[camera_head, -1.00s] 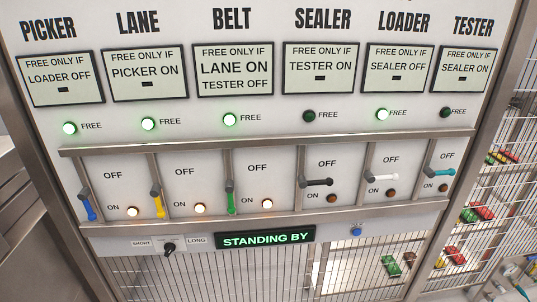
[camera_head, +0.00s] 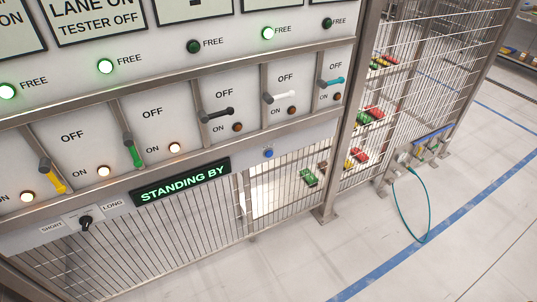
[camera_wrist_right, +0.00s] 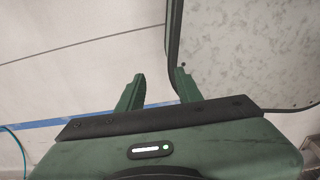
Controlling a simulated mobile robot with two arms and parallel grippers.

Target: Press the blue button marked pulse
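The small blue button (camera_head: 268,153) is on the lower edge of the panel, right of the green-lit display (camera_head: 181,181) that reads STANDING BY. A tiny label sits by the button, too small to read. No gripper is near the button in the head view, and neither arm shows there. My right gripper (camera_wrist_right: 157,88) shows in the right wrist view with its two green fingers apart and nothing between them. Pale floor with a blue line lies beyond the fingers. My left gripper is not in view.
A black knob (camera_head: 85,222) between SHORT and LONG sits left of the display. Wire mesh (camera_head: 200,225) stands below. A teal hose (camera_head: 427,205) lies on the floor at right, where the floor is mostly clear.

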